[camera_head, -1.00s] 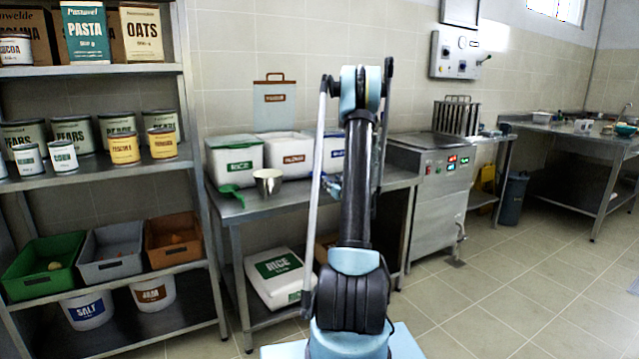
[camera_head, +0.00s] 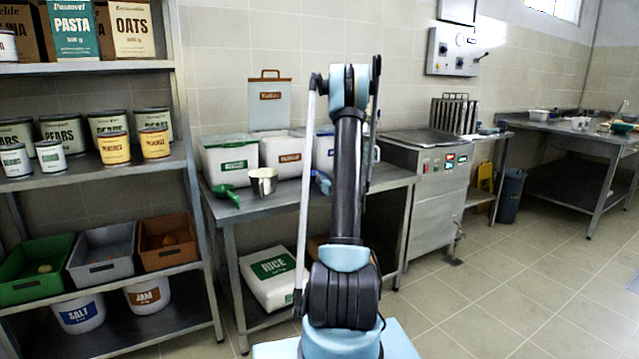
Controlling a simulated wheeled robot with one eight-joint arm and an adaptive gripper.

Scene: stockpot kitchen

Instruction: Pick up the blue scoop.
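The blue scoop (camera_head: 321,181) lies on the metal table (camera_head: 240,210), close beside my raised arm in the picture. Only part of it shows; my arm covers the rest. It is small, so its handle direction is hard to tell. My arm stands in the middle of the view, and I cannot make out my gripper at its end.
A rice sack (camera_head: 270,275) lies on the lower shelf. A loaded shelf rack (camera_head: 190,200) is at left. Floor at right is clear.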

